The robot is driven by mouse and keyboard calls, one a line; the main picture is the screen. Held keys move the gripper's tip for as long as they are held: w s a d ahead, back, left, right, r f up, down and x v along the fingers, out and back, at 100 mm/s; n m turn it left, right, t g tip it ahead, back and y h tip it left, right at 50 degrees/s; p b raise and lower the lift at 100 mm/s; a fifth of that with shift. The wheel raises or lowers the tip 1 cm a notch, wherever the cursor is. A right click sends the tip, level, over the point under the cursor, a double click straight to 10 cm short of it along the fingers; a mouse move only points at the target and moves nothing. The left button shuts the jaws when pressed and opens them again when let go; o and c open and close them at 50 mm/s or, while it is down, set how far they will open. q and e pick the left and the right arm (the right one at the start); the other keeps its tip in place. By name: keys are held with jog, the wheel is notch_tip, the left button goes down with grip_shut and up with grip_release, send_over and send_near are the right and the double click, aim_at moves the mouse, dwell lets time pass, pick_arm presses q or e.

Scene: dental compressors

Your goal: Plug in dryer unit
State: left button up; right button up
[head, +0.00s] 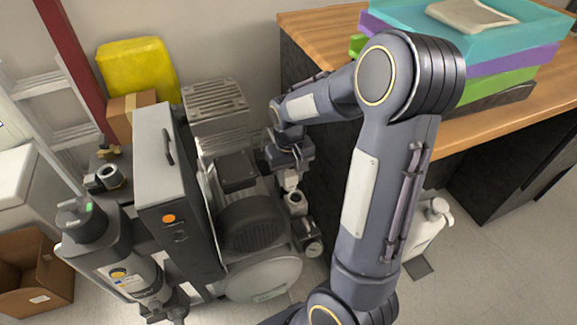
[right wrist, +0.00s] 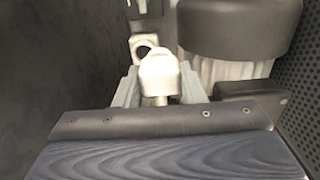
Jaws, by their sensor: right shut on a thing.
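My right gripper (head: 289,180) is shut on a small white plug-like piece (right wrist: 158,72), which sits between its two pale fingers in the right wrist view. In the head view the gripper is low beside the right side of the compressor (head: 252,222), over a round metal fitting (head: 297,203). A tall grey cabinet (head: 165,170) with a handle and an orange button stands left of the compressor; it may be the dryer unit. I cannot tell whether the white piece touches a socket. My left gripper is not in view.
A wooden-topped bench (head: 500,112) with stacked coloured trays (head: 490,50) stands at the right. A white jug (head: 430,228) is on the floor. A grey canister (head: 92,228), cardboard box (head: 35,275) and yellow container (head: 138,70) crowd the left. Floor is clear at lower right.

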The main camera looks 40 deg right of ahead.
jog(key=shift+m, duration=0.8)
jog(key=d+f+b, duration=0.1)
jog(key=f, duration=0.2)
jog(key=w+d+f, duration=0.1)
jog(key=d+f, duration=0.1)
jog(key=f, duration=0.2)
jog(key=w+d+f+b, duration=0.1)
jog(key=f, duration=0.2)
jog(key=shift+w+d+f+b, duration=0.2)
jog(key=shift+d+f+b, duration=0.1)
jog(key=shift+f+b, duration=0.05)
jog(key=shift+f, duration=0.15)
jog(key=shift+f+b, duration=0.6)
jog(key=shift+f, duration=0.1)
jog(key=o, duration=1.1)
jog(key=shift+c, duration=0.2)
notch_tip(320, 180, up, 8)
jog(key=p, duration=0.2)
jog(key=shift+p, duration=0.4)
jog(key=shift+f, duration=0.1)
